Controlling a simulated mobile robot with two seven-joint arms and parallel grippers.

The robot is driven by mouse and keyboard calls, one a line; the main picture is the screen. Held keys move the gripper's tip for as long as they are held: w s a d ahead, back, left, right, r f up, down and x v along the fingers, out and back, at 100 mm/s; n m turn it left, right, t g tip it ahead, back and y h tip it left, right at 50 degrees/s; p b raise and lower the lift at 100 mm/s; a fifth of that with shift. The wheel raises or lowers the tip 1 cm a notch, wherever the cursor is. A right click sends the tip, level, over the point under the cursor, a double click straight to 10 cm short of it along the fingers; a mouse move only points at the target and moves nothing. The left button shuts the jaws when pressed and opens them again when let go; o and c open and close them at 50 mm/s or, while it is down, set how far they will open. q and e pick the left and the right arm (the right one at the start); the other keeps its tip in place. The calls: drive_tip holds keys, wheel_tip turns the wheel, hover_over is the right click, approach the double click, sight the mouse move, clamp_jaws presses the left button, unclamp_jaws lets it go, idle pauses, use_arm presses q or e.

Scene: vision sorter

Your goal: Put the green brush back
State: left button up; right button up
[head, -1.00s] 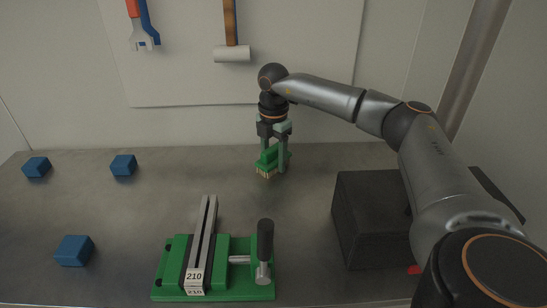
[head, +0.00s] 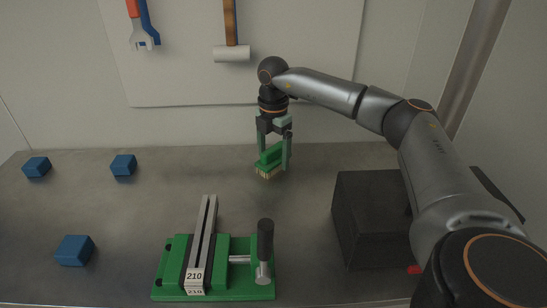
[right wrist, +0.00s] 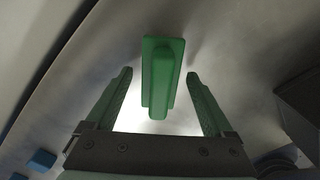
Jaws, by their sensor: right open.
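The green brush (head: 270,159) stands bristles down on the table, toward the back middle. My right gripper (head: 273,160) is above and around it, open, with a finger on either side. In the right wrist view the brush (right wrist: 162,75) shows its green back and ridge between the two spread fingers (right wrist: 158,85), with a gap on each side. My left gripper is not in view.
A green vise (head: 230,265) sits at the front middle. Blue blocks (head: 123,165) lie at the left. A dark box (head: 365,215) stands at the right, near my arm. A hammer (head: 231,45) and wrenches (head: 142,30) hang on the back panel.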

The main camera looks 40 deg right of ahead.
sight(273, 148)
wheel_tip(273, 148, up, 11)
drive_tip(key=shift+f+p, duration=0.1)
drive_tip(key=shift+p, duration=0.2)
drive_tip(key=shift+a, duration=0.1)
